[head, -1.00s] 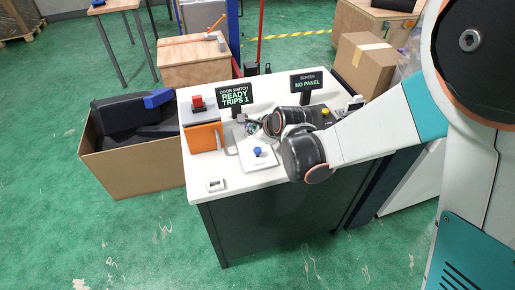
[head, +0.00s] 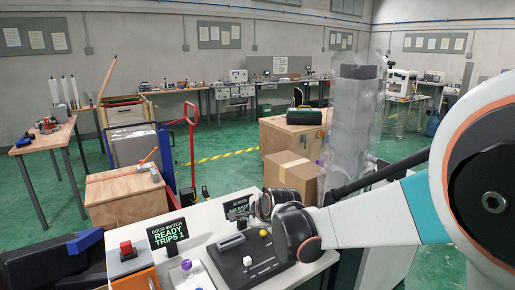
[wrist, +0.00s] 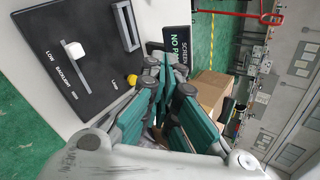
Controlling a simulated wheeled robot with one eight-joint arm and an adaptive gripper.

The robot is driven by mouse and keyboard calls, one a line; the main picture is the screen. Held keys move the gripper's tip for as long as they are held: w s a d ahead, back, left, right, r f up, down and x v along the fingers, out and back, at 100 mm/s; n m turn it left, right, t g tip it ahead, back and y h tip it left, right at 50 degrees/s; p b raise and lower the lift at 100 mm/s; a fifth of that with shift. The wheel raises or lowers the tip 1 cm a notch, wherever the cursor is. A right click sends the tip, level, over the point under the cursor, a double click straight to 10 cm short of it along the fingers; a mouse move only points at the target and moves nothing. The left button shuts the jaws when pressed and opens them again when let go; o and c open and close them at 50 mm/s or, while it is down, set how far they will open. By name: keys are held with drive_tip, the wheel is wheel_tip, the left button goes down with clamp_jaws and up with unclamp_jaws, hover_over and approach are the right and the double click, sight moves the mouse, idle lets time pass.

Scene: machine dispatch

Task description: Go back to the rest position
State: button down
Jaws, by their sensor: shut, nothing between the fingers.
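My gripper (wrist: 168,85) is shut and empty in the wrist view, its grey and teal fingers together. It is beside the black panel (wrist: 75,50) with a white knob and slot, close to the screen sign (wrist: 178,42). In the head view my arm reaches in from the right over the white bench top (head: 208,216), and its dark wrist joints hide the fingers. The black panel also shows there (head: 243,262), with a yellow button (head: 263,233). The door switch sign (head: 166,235) reads "READY TRIPS 1". The screen sign is partly hidden by my wrist.
Behind the bench are a cardboard box (head: 291,175), a wooden crate (head: 125,193) and a red pallet jack (head: 191,140).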

drive_tip(key=d+r+n, duration=0.1)
drive_tip(key=d+r, duration=0.3)
drive_tip(key=d, duration=0.2)
drive_tip(key=s+d+r+n+h, duration=0.25)
drive_tip(key=s+d+n, duration=0.45)
drive_tip(key=s, duration=0.6)
drive_tip(key=s+d+f+n+g+h, duration=0.1)
drive_tip(key=s+d+n, duration=0.3)
drive_tip(key=s, duration=0.6)
drive_tip(key=s+d+f+n+g+b, duration=0.1)
drive_tip(key=s+d+f+n, duration=0.2)
drive_tip(key=s, duration=0.7)
drive_tip(key=shift+s+d+n+h, duration=0.2)
drive_tip(key=shift+d+n+h, duration=0.15)
drive_tip(key=shift+d+n, duration=0.55)
